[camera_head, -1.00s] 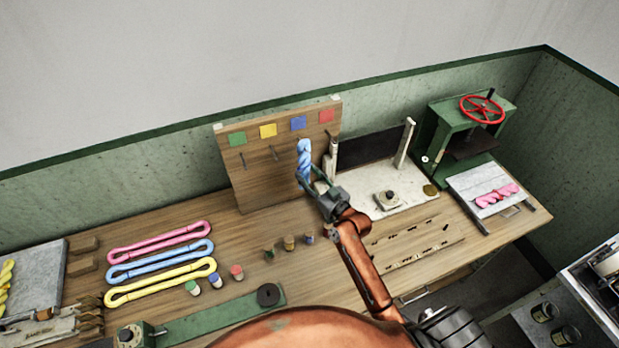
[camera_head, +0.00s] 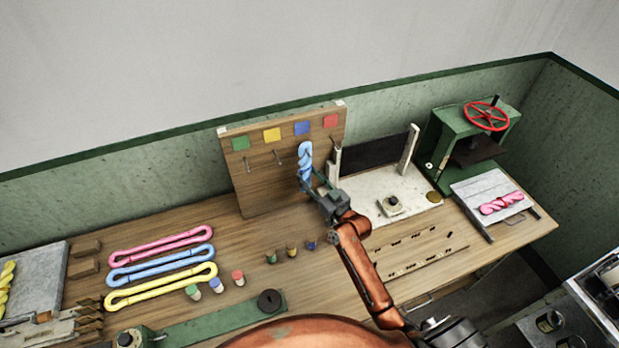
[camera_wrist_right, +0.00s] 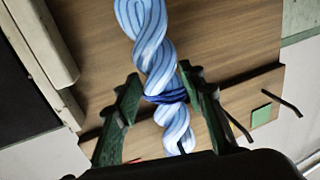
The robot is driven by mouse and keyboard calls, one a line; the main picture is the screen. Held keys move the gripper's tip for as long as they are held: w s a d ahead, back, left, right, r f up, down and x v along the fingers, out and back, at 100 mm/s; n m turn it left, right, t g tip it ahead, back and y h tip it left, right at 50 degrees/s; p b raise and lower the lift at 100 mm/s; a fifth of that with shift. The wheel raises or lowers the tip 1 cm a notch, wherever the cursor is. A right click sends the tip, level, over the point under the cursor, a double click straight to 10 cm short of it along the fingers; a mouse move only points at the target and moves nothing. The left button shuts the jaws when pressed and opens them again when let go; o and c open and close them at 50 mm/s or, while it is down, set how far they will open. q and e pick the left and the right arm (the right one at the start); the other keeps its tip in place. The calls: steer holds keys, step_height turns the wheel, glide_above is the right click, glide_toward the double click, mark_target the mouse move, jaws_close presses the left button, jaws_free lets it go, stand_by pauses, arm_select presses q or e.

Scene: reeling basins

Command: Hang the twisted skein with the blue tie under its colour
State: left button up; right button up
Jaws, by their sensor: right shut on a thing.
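The twisted light-blue skein (camera_head: 305,158) stands upright in front of the peg board (camera_head: 260,185), just below the blue square (camera_head: 302,128). In the right wrist view the skein (camera_wrist_right: 150,45) shows its dark blue tie (camera_wrist_right: 168,96) between the fingers. My right gripper (camera_head: 311,183) is shut on the skein around the tie; it also shows in the right wrist view (camera_wrist_right: 160,105). Whether the skein's upper loop is around a peg is hidden. Green (camera_head: 240,143), yellow (camera_head: 272,134) and red (camera_head: 331,121) squares are also on the board. My left gripper is not in view.
Pink, blue and yellow untwisted skeins (camera_head: 160,270) lie on the bench at left.

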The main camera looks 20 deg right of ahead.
steer(key=o, duration=1.2)
steer(key=shift+o, duration=0.2)
steer(key=shift+s, duration=0.1)
steer(key=shift+s+d+f, duration=0.1)
steer(key=shift+s, duration=0.25)
steer(key=s+d, duration=0.2)
steer(key=s, duration=0.9)
